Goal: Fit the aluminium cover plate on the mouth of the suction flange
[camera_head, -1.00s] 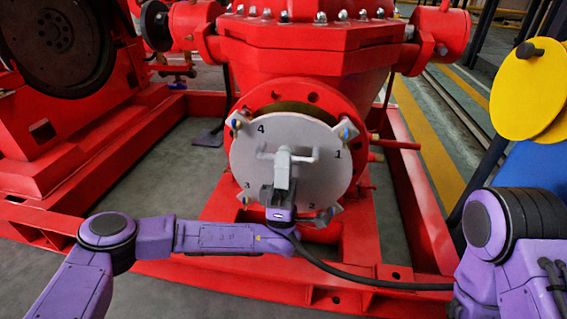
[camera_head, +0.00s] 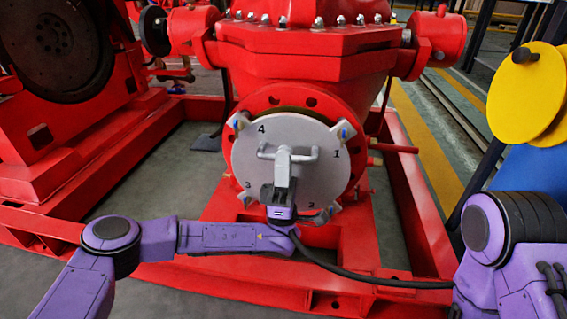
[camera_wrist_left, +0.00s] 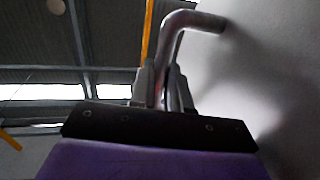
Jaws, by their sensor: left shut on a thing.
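The aluminium cover plate (camera_head: 263,145) is a grey disc with a handle, four corner lugs and the numbers 1 to 4. It stands upright in front of the red suction flange (camera_head: 318,102), whose rim shows above and to the right. Whether plate and flange touch cannot be told. My left gripper (camera_head: 284,172) is shut on the plate's handle (camera_head: 300,154). In the left wrist view the fingers (camera_wrist_left: 165,85) close around the bent handle tube (camera_wrist_left: 195,22), beside the plate's face (camera_wrist_left: 270,80). The flange mouth is hidden behind the plate. My right gripper is not in view.
The red pump body (camera_head: 310,60) rises above the flange, over a red base frame (camera_head: 425,220). Yellow discs (camera_head: 524,95) stand at the right above a blue panel (camera_head: 530,170). Grey floor (camera_head: 165,170) lies open to the left of the plate.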

